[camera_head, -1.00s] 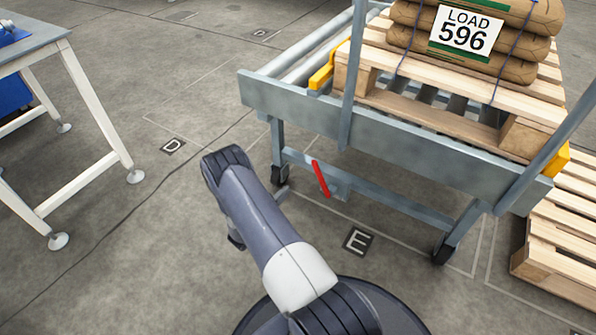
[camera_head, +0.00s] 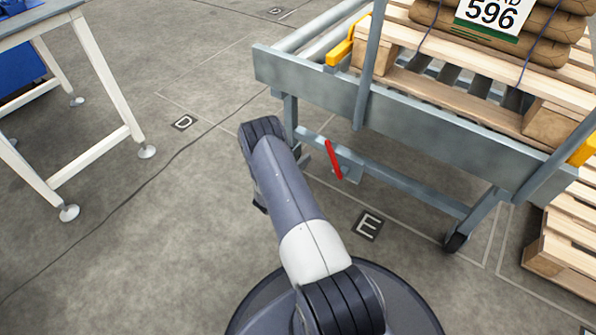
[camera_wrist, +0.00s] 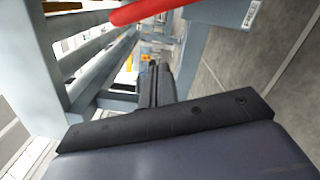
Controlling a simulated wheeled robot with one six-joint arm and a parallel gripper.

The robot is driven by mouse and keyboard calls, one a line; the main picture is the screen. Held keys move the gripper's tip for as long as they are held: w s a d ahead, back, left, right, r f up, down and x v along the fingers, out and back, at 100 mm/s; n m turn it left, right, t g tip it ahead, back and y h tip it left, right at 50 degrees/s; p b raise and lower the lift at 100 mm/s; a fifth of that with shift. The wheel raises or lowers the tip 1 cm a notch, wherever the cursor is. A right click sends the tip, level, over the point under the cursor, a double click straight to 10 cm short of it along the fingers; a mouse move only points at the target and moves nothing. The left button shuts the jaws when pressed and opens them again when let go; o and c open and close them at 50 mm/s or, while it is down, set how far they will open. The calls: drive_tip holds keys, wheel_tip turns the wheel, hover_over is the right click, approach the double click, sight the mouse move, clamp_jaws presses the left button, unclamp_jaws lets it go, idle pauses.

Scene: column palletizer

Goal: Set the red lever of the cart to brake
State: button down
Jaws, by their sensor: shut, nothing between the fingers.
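The red lever (camera_head: 334,160) is on the low rail of the grey roller cart (camera_head: 440,145), by a small grey plate. It leans, with its top end to the left. In the wrist view the red lever (camera_wrist: 148,10) crosses the top edge, close to the camera, partly cut off. My gripper (camera_wrist: 158,82) shows there with its fingers together and empty, below the lever in the picture and apart from it. In the head view my gripper is mostly hidden behind my arm, left of the lever. A small label (camera_wrist: 250,13) on the plate is hard to read.
The cart carries a wooden pallet (camera_head: 420,95) with sacks (camera_head: 545,40). Another pallet (camera_head: 565,245) stands at right. A white-legged table (camera_head: 105,80) stands at left. Floor between table and cart is clear. Cart rails (camera_wrist: 95,70) lie close to my gripper in the wrist view.

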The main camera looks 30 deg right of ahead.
sight(334, 161)
drive_tip(key=shift+s+d+r+b, duration=0.25)
drive_tip(key=shift+s+d+r, duration=0.1)
drive_tip(key=shift+d, duration=0.45)
drive_tip(key=shift+s+d+r+b, duration=0.25)
drive_tip(key=shift+s+d, duration=0.1)
drive_tip(key=shift+d, duration=0.45)
drive_tip(key=shift+s+d+r+b, duration=0.25)
drive_tip(key=shift+s+d, duration=0.1)
drive_tip(key=shift+d, duration=0.45)
drive_tip(key=shift+s+r, duration=0.15)
